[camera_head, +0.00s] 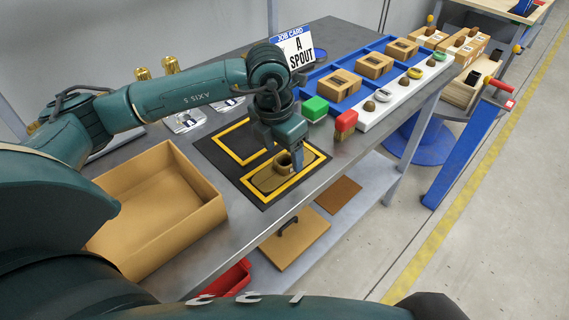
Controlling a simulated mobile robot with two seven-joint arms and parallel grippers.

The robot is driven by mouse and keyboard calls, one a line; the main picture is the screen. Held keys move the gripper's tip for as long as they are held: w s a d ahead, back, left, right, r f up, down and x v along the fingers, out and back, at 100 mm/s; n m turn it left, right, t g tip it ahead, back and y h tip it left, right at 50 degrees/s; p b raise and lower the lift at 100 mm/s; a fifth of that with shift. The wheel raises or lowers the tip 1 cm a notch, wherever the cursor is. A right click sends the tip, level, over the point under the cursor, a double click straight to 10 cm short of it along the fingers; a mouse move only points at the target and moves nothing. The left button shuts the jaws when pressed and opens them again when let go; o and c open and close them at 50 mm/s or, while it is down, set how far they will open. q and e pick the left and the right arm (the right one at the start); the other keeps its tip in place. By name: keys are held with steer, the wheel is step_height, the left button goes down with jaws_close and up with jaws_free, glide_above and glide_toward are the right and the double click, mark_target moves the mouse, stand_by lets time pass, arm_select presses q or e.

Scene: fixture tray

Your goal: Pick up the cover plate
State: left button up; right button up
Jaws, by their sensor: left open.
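My left gripper (291,163) points down over the mat's front yellow square. It is open, with its fingers around or just above the raised neck of a bronze oblong part (268,179). I cannot tell whether they touch it. The gripper hides some of this part. I cannot tell for sure which thing is the cover plate. Silvery plates marked A (185,121) lie on the table behind the mat, partly hidden by my left arm. My right gripper is not in view.
The black mat (215,153) has yellow outlines. An open cardboard box (160,210) stands left of it. A green block (314,108) and a red-topped block (345,125) stand to the right. Behind are a blue tray (322,75) with brown boxes and a job card (293,47) reading "A SPOUT".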

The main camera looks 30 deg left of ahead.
arm_select(q)
steer(key=shift+w+f, duration=0.2)
steer(key=shift+f, duration=1.1)
steer(key=shift+c, duration=0.6)
steer(key=c, duration=1.2)
